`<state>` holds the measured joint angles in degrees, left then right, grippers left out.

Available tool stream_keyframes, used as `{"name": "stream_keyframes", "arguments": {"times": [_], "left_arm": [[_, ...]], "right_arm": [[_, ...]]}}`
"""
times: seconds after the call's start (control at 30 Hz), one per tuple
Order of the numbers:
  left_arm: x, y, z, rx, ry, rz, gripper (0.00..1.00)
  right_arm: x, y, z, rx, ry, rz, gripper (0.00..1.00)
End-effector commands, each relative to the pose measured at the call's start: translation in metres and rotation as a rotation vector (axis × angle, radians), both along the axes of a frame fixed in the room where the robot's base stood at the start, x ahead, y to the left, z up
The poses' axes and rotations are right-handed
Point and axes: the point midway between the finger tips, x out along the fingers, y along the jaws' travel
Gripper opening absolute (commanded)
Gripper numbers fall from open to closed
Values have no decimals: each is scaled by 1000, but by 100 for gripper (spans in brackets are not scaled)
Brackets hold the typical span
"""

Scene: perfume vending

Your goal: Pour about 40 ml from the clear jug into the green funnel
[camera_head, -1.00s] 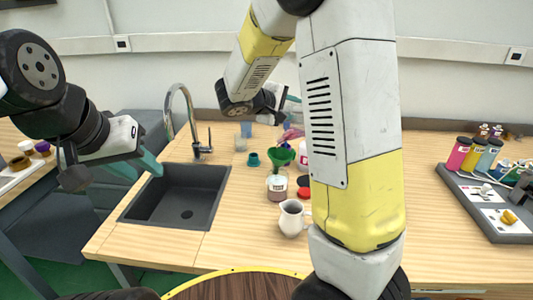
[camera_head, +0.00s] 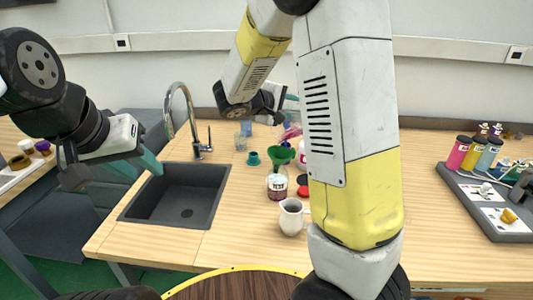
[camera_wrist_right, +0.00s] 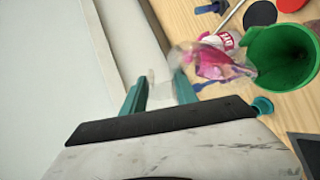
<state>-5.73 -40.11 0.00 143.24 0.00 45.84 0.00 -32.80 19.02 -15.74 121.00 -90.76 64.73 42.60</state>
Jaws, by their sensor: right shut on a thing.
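The clear jug (camera_head: 291,133) holds pink liquid. In the right wrist view the jug (camera_wrist_right: 208,62) is tilted, with its pink liquid lying toward the funnel side. My right gripper (camera_head: 284,108) is shut on it; a pale translucent part shows between the teal fingers (camera_wrist_right: 160,88). The green funnel (camera_head: 281,156) stands upright in a labelled bottle (camera_head: 277,187) with dark pinkish contents. In the wrist view the jug's lip is at the rim of the funnel (camera_wrist_right: 280,55); I cannot make out a stream. My left gripper (camera_head: 148,162) hangs by the sink, its opening unclear.
A white pitcher (camera_head: 291,217) stands in front of the bottle. A small teal cup (camera_head: 253,158) and clear glasses (camera_head: 241,142) stand left of the funnel. Red lids (camera_head: 303,187) lie at its right. The sink (camera_head: 175,192) and faucet (camera_head: 184,110) are at the left.

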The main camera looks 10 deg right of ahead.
Motion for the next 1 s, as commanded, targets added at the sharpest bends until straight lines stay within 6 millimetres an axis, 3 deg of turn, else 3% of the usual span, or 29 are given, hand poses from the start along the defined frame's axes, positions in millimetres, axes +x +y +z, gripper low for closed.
{"name": "stream_keyframes", "arguments": {"times": [0.17,0.4,1.0], "left_arm": [[0,0,0,0,0,0,36],[0,0,0,0,0,0,36],[0,0,0,0,0,0,36]], "right_arm": [[1,-1,2,6,1,-1,0],[17,-25,-4,248,167,-8,0],[21,-29,-4,338,248,-3,0]]}}
